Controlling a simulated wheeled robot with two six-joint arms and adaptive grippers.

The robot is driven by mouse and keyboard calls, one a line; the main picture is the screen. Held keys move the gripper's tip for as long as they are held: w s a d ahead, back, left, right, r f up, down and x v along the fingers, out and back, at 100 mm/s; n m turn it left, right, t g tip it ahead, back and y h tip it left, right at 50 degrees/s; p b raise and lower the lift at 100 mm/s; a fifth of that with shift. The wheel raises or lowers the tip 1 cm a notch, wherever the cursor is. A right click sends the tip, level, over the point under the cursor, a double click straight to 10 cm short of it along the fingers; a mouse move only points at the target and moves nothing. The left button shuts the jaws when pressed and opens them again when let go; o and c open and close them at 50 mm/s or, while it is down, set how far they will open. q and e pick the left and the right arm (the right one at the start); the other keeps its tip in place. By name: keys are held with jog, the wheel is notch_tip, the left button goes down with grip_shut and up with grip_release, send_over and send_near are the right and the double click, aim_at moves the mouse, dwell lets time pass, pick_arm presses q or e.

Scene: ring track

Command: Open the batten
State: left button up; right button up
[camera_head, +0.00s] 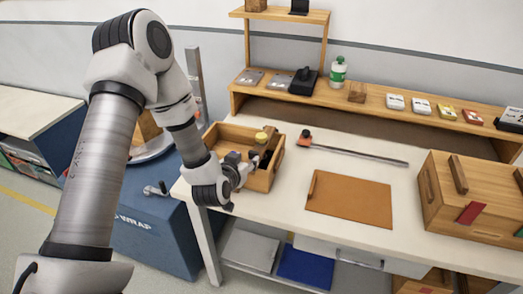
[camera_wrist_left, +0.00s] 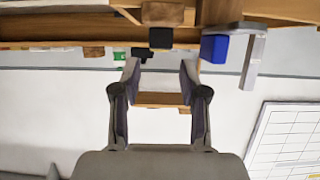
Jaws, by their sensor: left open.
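A wooden box (camera_head: 470,225) stands at the right end of the white table. It bears a dark wooden strip (camera_head: 458,174) that looks like a batten, a second strip (camera_head: 519,180) at the picture's edge and a red piece (camera_head: 470,213). I cannot tell which strip is the task's batten. My left gripper (camera_head: 240,172) is at the table's left end, by the open wooden tray, far left of the box. In the left wrist view my left gripper (camera_wrist_left: 161,76) has its fingers apart, with nothing held between them. My right gripper is not in view.
The open wooden tray (camera_head: 214,137) holds a yellow-topped item. A brown mat (camera_head: 350,200) lies mid-table, with a long rod (camera_head: 355,153) behind it. A shelf (camera_head: 400,107) along the back carries a bottle (camera_head: 338,74) and small boxes. The table's front strip is clear.

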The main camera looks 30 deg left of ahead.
aim_at(253, 153)
pick_arm(q)
jog(key=p+x, duration=0.1)
jog(key=x, duration=0.7)
jog(key=shift+r, duration=0.1)
jog(key=shift+s, duration=0.15)
grip_shut()
